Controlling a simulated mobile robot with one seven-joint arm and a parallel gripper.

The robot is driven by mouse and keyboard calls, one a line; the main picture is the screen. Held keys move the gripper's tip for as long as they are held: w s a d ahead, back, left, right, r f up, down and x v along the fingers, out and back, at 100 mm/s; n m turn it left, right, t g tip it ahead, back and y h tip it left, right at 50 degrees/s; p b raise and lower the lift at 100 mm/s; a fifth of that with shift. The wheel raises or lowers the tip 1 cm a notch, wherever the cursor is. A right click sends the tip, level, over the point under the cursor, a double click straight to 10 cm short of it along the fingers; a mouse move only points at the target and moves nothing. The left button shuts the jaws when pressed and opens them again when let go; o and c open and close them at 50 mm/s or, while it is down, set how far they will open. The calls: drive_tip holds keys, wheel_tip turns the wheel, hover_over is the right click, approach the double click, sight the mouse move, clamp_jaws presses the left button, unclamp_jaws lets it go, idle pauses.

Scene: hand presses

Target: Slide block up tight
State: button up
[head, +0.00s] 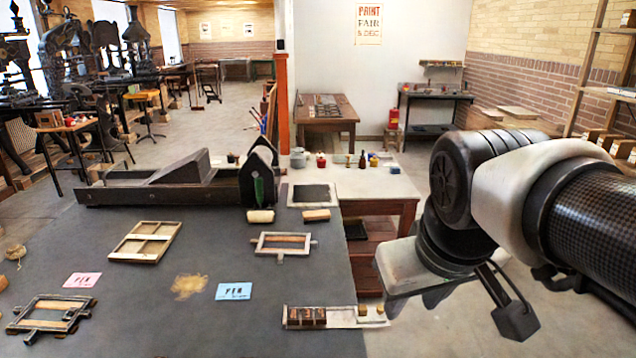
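A pale narrow tray (342,313) lies at the front right edge of the dark table. Several brown blocks (306,316) stand side by side in its left part. A small tan block (362,310) sits near its right end, with a bare gap between it and the brown blocks. Another small light piece (380,309) is just right of it. My gripper (414,306) hangs right of the tray, beyond the table edge in this view.
The dark table (150,235) holds a wooden frame (283,244), a larger tan frame (145,241), a blue card (234,291), a pink card (82,280) and a dark frame (50,314). A long wooden press (180,185) stands along the back. The table beside the tray's left is clear.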

drive_tip(key=w+a+n+g+h+b, duration=0.1)
drive_tip(key=w+n+g, duration=0.1)
drive_tip(key=w+n, duration=0.5)
drive_tip(key=n+g+h+b, duration=0.3)
drive_tip(key=n, duration=0.6)
hover_over(362, 307)
drive_tip(key=a, duration=0.7)
wheel_tip(362, 307, down, 15)
drive_tip(key=x, duration=1.7)
drive_tip(key=shift+c, duration=0.4)
clamp_jaws()
